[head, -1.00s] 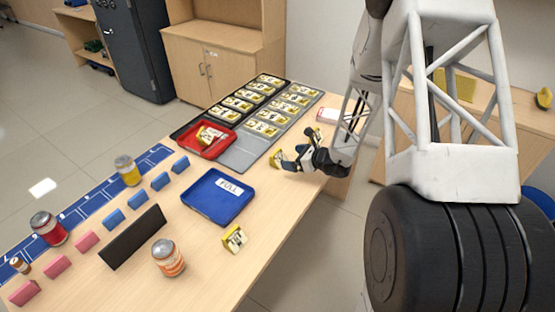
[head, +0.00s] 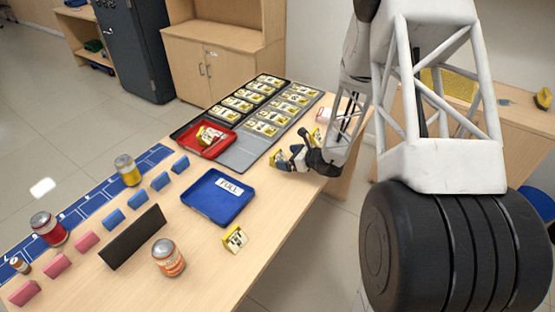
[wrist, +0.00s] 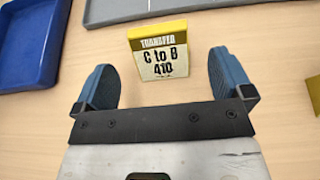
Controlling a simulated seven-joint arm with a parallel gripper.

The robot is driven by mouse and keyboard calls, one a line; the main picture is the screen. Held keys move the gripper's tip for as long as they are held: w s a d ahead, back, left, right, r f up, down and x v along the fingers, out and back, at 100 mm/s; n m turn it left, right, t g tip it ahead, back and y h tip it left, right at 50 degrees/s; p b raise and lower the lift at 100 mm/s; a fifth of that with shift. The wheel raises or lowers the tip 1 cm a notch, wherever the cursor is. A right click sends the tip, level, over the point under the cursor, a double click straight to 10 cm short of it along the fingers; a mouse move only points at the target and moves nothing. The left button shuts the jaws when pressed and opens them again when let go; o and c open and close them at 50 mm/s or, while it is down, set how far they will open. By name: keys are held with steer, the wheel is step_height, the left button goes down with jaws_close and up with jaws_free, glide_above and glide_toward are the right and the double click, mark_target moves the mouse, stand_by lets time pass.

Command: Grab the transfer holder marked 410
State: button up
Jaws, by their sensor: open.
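The transfer holder marked 410 (wrist: 160,58) is yellow-topped with a pale face reading "TRANSFER C to B 410". In the wrist view it stands on the wooden table just beyond and between the two blue fingertips of my gripper (wrist: 165,84). The fingers are apart and nothing is between them. In the head view my gripper (head: 292,162) is low over the table's right edge, and the holder (head: 276,158) shows as a yellow piece beside it, partly covered by the fingers.
A grey tray (head: 240,152) and a black tray hold rows of yellow cards behind. A red tray (head: 188,145) holds another holder. A blue tray (head: 205,207) marked FULL lies left. Other yellow holders stand at the front (head: 235,239) and beyond my gripper (head: 317,137).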

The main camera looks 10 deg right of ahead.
mark_target(277, 154)
steer(key=shift+x, duration=2.6)
steer(key=c, duration=1)
steer(key=shift+r, duration=0.75)
steer(key=shift+s+r, duration=0.2)
steer(key=shift+r, duration=0.3)
steer(key=shift+s+r, duration=0.2)
steer(key=shift+r, duration=0.35)
steer(key=s, duration=1)
steer(key=s+r, duration=0.1)
steer(key=s, duration=0.4)
steer(key=shift+s+r, duration=0.15)
